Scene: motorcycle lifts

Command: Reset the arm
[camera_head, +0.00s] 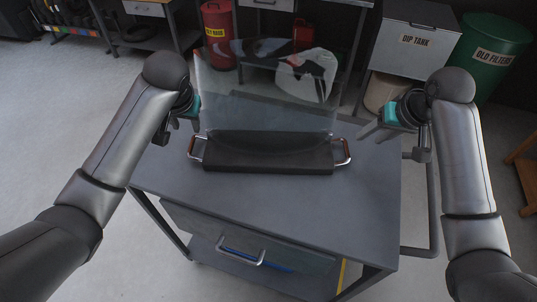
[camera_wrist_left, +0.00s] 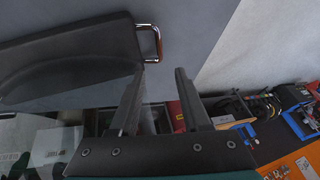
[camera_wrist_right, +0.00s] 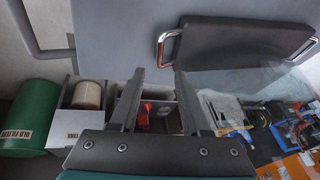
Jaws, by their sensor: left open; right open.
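My left gripper (camera_head: 183,122) is open and empty, above the left side of the grey cart, near the black case's left handle. In the left wrist view its two fingers (camera_wrist_left: 157,102) stand apart with nothing between them. My right gripper (camera_head: 376,131) is open and empty, near the case's right handle. In the right wrist view its fingers (camera_wrist_right: 159,100) are also apart and empty. The black case (camera_head: 268,157) lies on the cart top with a metal handle at each end, and a clear upright panel (camera_head: 265,95) rises at its back. Neither gripper touches the handles.
The grey cart (camera_head: 365,190) has a drawer below its top. Behind it stand a dip tank (camera_head: 413,45), a green old-filters bin (camera_head: 490,55) and a red can (camera_head: 218,35). Bare cart top lies in front of the case, and open floor lies to the left.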

